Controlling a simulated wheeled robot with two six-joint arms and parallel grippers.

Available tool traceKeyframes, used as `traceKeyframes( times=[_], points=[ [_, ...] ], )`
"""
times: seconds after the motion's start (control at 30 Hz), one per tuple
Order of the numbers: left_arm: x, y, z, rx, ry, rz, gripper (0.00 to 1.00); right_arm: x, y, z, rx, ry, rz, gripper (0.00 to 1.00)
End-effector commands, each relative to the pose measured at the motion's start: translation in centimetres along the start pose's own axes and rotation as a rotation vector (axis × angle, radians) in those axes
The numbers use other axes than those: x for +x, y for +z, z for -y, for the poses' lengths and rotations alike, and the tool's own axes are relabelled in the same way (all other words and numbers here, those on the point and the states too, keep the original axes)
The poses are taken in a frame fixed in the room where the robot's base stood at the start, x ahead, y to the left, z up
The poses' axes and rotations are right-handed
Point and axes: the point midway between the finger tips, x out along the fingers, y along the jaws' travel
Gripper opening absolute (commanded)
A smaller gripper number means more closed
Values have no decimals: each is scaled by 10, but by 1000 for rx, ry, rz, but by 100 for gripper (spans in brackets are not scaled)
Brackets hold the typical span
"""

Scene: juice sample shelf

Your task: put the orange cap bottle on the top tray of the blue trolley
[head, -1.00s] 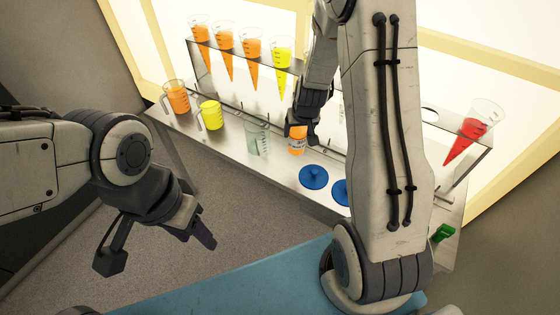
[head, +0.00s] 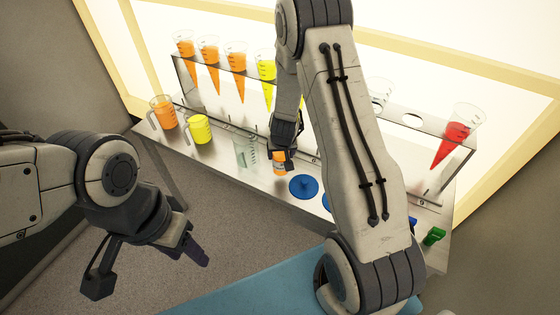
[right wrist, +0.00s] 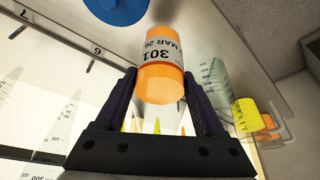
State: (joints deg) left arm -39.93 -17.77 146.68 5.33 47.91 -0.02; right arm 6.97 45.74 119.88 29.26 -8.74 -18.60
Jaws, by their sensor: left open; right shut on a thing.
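The orange cap bottle (head: 279,163) is small and orange with a white printed label. My right gripper (head: 283,148) is shut on it near the front edge of the steel shelf, and whether it clears the shelf is hard to tell. In the right wrist view the bottle (right wrist: 161,60) sits between both fingers of the right gripper (right wrist: 160,95), its label reading 301. The blue trolley (head: 235,292) shows as a flat blue surface at the bottom of the head view, partly hidden by my right arm. My left gripper (head: 196,250) is open and empty over the floor.
The steel shelf (head: 215,158) holds an orange jug (head: 163,112), a yellow jug (head: 199,129), a clear beaker (head: 246,150), a blue disc (head: 303,187) and a green item (head: 433,236). Several filled cones hang in the rack behind, including a red one (head: 455,135).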

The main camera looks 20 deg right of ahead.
Motion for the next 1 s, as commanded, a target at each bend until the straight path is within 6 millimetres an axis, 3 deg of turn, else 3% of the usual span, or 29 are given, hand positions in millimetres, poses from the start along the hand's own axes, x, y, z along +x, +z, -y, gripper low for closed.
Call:
traceKeyframes(
  times=[0.3, 0.73, 0.77, 0.8, 1.0],
  points=[
    [12, 1, 1, 0, 0, 0, 50, 36, 15, 2, 1, 1, -1, 0],
    [16, 1, 1, 0, 0, 0, 50, 42, 17, 1, 2, 0, -3, 0],
    [14, 1, 1, 0, 0, 0, 50, 41, 17, 1, 2, 0, -1, 82],
    [14, 1, 1, 0, 0, 0, 50, 41, 16, 1, 2, 0, -1, 98],
    [14, 1, 1, 0, 0, 0, 50, 40, 16, 1, 2, 0, -1, 100]
  ],
)
